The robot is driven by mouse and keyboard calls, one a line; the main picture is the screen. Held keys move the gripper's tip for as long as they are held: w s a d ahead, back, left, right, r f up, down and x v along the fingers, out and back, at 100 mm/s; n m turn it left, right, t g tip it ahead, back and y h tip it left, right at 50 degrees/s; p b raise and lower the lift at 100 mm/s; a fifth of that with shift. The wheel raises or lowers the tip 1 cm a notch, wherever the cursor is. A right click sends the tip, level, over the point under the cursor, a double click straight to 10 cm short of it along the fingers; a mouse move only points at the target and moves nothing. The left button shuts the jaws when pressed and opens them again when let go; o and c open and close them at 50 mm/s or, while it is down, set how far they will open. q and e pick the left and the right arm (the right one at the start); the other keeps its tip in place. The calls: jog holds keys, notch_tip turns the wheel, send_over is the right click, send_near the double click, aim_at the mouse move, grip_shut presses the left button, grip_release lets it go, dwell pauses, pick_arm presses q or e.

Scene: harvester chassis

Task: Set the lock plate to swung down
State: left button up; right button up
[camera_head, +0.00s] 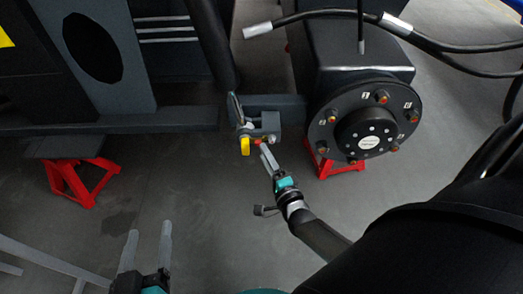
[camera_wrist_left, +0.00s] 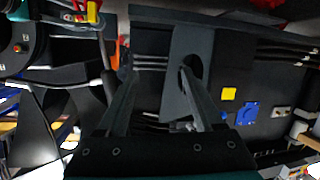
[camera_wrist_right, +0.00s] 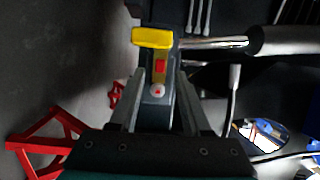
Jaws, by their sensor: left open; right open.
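A yellow plate (camera_head: 245,146), the likely lock plate, hangs on a dark grey bracket (camera_head: 268,123) below the chassis beam in the head view. In the right wrist view the yellow plate (camera_wrist_right: 152,38) lies across the top of a grey part with a red patch (camera_wrist_right: 160,68). My right gripper (camera_head: 264,150) is open just right of the yellow plate. In the right wrist view its fingers stand on either side of the grey part; I cannot tell whether they touch it. My left gripper (camera_head: 148,236) is open and empty at the lower left, away from the bracket.
A round wheel hub (camera_head: 365,120) with bolts stands right of the bracket. Red stands (camera_head: 75,180) support the chassis. Black hoses (camera_head: 330,13) cross the upper right. A metal rod (camera_wrist_right: 212,43) runs beside the yellow plate. The floor (camera_head: 190,190) between my grippers is clear.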

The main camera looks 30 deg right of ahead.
aim_at(257, 143)
pick_arm(q)
jog(key=shift+s+d+r+t+h+b, duration=0.45)
jog(key=shift+d+r+t+b, duration=0.25)
jog(key=shift+t, duration=0.4)
pick_arm(e)
jog(key=shift+w+d, duration=0.15)
jog(key=shift+w, duration=0.65)
jog(key=shift+w+d, duration=0.1)
jog(key=shift+w, duration=0.65)
pick_arm(q)
jog(key=shift+a, duration=0.1)
jog(key=shift+n, duration=0.3)
pick_arm(e)
grip_shut()
